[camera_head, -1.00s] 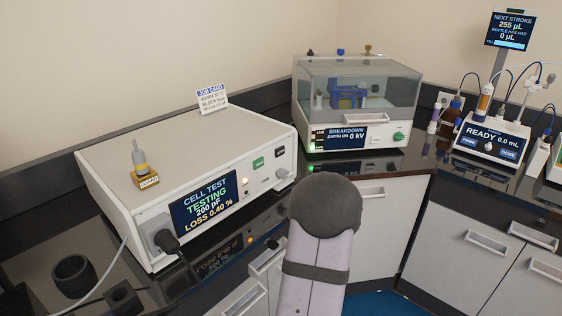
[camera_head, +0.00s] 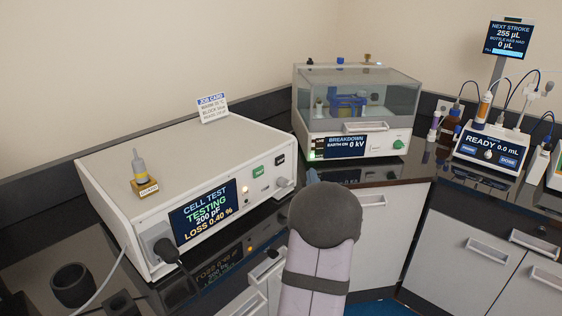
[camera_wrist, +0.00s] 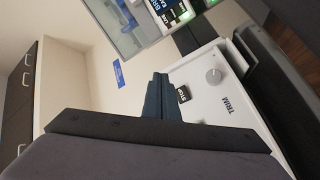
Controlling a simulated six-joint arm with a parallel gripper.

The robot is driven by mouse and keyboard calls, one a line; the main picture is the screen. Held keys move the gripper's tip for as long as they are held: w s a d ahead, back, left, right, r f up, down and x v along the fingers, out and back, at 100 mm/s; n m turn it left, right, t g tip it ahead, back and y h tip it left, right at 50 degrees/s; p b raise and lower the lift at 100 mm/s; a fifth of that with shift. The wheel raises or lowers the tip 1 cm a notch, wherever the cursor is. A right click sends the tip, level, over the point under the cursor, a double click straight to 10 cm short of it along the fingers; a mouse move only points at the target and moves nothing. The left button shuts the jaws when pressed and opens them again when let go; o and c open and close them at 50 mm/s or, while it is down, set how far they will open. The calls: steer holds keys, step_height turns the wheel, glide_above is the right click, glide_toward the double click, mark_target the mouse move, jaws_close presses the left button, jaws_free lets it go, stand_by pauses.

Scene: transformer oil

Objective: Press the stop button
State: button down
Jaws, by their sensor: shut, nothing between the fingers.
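The cell test unit (camera_head: 215,150) is a white box whose screen reads TESTING, 200 pF, LOSS 0.40 %. Its black stop button (camera_head: 280,160) is at the upper right of the front panel, right of a green button (camera_head: 257,171). In the wrist view the stop button (camera_wrist: 183,93) reads STOP and is just right of my gripper (camera_wrist: 160,76). My gripper's dark fingers are together and empty. A gap shows beside the button, but contact depth cannot be told.
The breakdown tester (camera_head: 358,110) stands behind to the right, reading 0 kV.

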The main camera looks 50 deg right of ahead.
steer(key=shift+w, duration=0.15)
steer(key=p, duration=0.1)
glide_toward(285, 158)
steer(key=d, duration=0.4)
steer(key=shift+w+r, duration=0.2)
steer(key=shift+w, duration=0.9)
steer(key=shift+w+a+b, duration=0.1)
steer(key=shift+w+b, duration=0.65)
steer(key=shift+w, duration=0.1)
stand_by(2.2)
steer(key=shift+s, duration=0.15)
steer(key=shift+s+b, duration=0.35)
steer(key=shift+s, duration=0.3)
steer(key=shift+s, duration=0.1)
steer(key=shift+s+b, duration=0.6)
steer(key=shift+s, duration=1.8)
